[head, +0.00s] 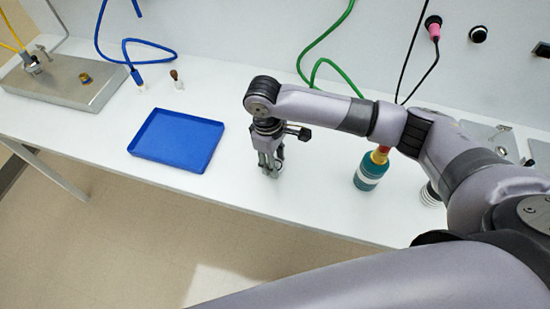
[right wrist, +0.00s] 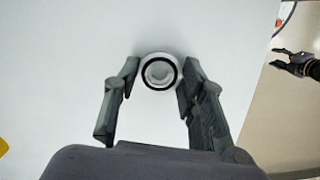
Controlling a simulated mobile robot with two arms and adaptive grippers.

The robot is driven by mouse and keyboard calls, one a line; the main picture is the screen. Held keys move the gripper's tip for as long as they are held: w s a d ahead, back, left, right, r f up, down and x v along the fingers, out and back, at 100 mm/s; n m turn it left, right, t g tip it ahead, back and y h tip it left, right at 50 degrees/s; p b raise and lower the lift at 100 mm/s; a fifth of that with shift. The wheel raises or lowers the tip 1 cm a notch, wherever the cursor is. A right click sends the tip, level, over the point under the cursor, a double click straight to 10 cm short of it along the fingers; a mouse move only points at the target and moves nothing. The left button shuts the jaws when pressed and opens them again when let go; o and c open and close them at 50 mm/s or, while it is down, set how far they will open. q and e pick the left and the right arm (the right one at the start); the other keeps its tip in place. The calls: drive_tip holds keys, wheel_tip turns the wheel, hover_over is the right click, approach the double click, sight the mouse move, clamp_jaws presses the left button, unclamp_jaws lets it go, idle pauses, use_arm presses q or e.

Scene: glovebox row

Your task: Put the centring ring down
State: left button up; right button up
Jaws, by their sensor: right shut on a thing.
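The centring ring (right wrist: 152,84) is a small round metal ring with a dark band, seen face-on in the right wrist view. My right gripper (right wrist: 157,82) is shut on it, with one finger at each side. In the head view my right gripper (head: 271,170) points down over the white bench (head: 235,205), to the right of the blue tray (head: 178,141). The fingers mostly hide the ring there, and I cannot tell whether it touches the bench. My left gripper (right wrist: 291,62) shows at the right edge of the right wrist view, fingers apart and empty.
A teal bottle (head: 370,171) stands to the right of my right gripper. A metal plate (head: 62,84) with a small brass part (head: 85,78) lies at the far left. Blue and green hoses hang behind. The bench between tray and bottle is clear.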

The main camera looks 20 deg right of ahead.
drive_tip(key=shift+f, duration=0.35)
drive_tip(key=o, duration=0.9)
drive_tip(key=shift+o, duration=0.2)
wheel_tip(320, 180, up, 13)
drive_tip(key=w+a+b, duration=0.1)
drive_tip(key=shift+b, duration=0.35)
